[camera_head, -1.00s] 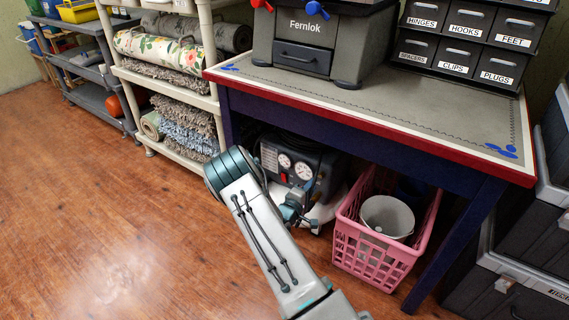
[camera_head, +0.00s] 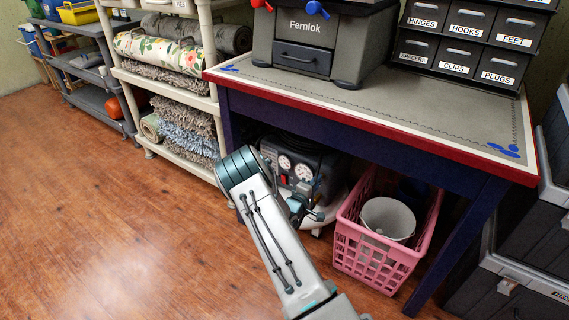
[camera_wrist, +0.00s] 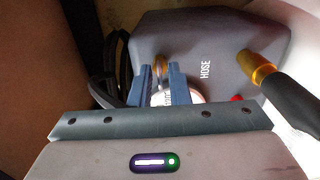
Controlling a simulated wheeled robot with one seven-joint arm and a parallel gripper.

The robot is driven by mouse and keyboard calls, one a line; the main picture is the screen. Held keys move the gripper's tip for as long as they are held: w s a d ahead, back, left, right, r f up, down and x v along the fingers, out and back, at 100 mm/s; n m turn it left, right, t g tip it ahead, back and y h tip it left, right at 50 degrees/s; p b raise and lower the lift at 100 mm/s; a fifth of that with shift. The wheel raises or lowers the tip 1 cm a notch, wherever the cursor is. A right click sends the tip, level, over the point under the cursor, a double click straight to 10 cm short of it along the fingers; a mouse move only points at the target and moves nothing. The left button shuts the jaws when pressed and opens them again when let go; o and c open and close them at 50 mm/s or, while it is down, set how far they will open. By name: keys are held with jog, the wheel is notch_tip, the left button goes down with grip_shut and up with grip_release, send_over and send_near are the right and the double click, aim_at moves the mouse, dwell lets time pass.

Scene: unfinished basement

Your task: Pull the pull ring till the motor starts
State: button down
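A dark compressor-like machine (camera_head: 300,165) with two round gauges stands under the workbench, partly hidden by my arm. In the wrist view its grey housing (camera_wrist: 215,45) is marked HOSE. A small brass-coloured piece (camera_wrist: 160,68), perhaps the pull ring or its fitting, shows at my fingertips; its shape is unclear. A pale round label (camera_wrist: 166,97) shows behind the fingers. My gripper (camera_wrist: 163,72) is at the machine, its two blue fingers a narrow gap apart on either side of the brass piece. I cannot tell whether they grip it.
A brass fitting with a black hose (camera_wrist: 262,70) is at the right in the wrist view, and dark cables are at the left. A pink basket (camera_head: 372,250) with a white bucket (camera_head: 388,217) stands right of the machine. The workbench top (camera_head: 400,105) overhangs. The wooden floor at left is clear.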

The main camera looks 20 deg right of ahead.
jog(key=shift+s+a+f, duration=0.1)
jog(key=shift+s+a, duration=0.05)
jog(key=shift+s+a, duration=0.15)
jog(key=shift+a, duration=0.4)
dwell(1.1)
jog(key=c, duration=1.6)
grip_release()
jog(key=shift+o, duration=0.2)
jog(key=shift+s+d, duration=0.1)
